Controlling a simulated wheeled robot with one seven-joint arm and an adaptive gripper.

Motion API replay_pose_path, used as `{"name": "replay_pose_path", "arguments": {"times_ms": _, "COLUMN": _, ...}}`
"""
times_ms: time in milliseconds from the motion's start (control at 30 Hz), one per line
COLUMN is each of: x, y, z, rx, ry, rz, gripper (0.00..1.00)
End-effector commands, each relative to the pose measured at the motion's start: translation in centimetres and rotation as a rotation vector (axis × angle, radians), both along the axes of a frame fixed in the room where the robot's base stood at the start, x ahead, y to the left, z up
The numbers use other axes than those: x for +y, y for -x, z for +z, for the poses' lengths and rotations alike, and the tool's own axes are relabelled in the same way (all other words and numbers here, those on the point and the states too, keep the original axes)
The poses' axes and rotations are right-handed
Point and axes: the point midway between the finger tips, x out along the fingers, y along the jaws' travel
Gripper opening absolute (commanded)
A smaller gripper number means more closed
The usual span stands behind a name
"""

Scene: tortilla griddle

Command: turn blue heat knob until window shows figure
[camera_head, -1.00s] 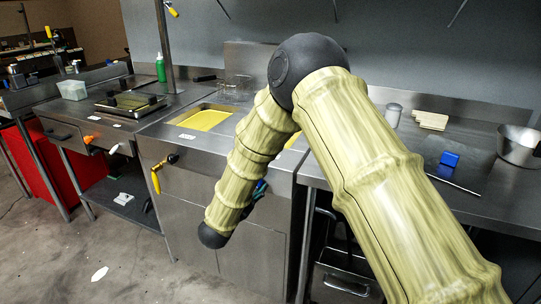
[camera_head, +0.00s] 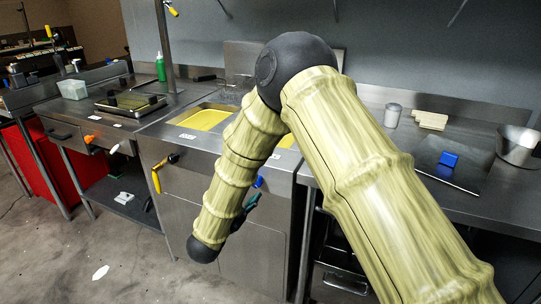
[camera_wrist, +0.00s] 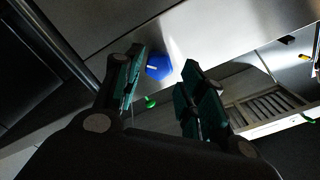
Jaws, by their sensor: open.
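The blue heat knob (camera_head: 258,182) is on the front of the steel counter unit, just right of my forearm in the head view. In the wrist view the blue knob (camera_wrist: 158,66) shows a small white mark and lies between the fingertips of my gripper (camera_wrist: 164,68). My gripper's teal fingers are open on either side of it; I cannot tell whether they touch it. In the head view my gripper (camera_head: 246,210) is partly hidden by my forearm. I cannot make out a window or a figure in either view.
A green knob-like piece (camera_wrist: 150,102) lies near the fingers in the wrist view.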

Motion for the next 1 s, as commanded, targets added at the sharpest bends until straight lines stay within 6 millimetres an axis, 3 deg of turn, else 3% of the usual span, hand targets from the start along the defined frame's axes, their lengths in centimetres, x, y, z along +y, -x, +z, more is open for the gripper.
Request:
{"name": "replay_pose_path", "arguments": {"times_ms": 67, "x": 0.0, "y": 0.0, "z": 0.0, "rx": 0.000, "ry": 0.000, "rz": 0.000, "gripper": 0.40}}
{"name": "replay_pose_path", "arguments": {"times_ms": 167, "x": 0.0, "y": 0.0, "z": 0.0, "rx": 0.000, "ry": 0.000, "rz": 0.000, "gripper": 0.55}}
{"name": "replay_pose_path", "arguments": {"times_ms": 567, "x": 0.1, "y": 0.2, "z": 0.0, "rx": 0.000, "ry": 0.001, "rz": 0.000, "gripper": 0.55}}
{"name": "replay_pose_path", "arguments": {"times_ms": 1000, "x": 1.6, "y": 3.0, "z": 0.0, "rx": 0.000, "ry": 0.001, "rz": 0.001, "gripper": 0.55}}
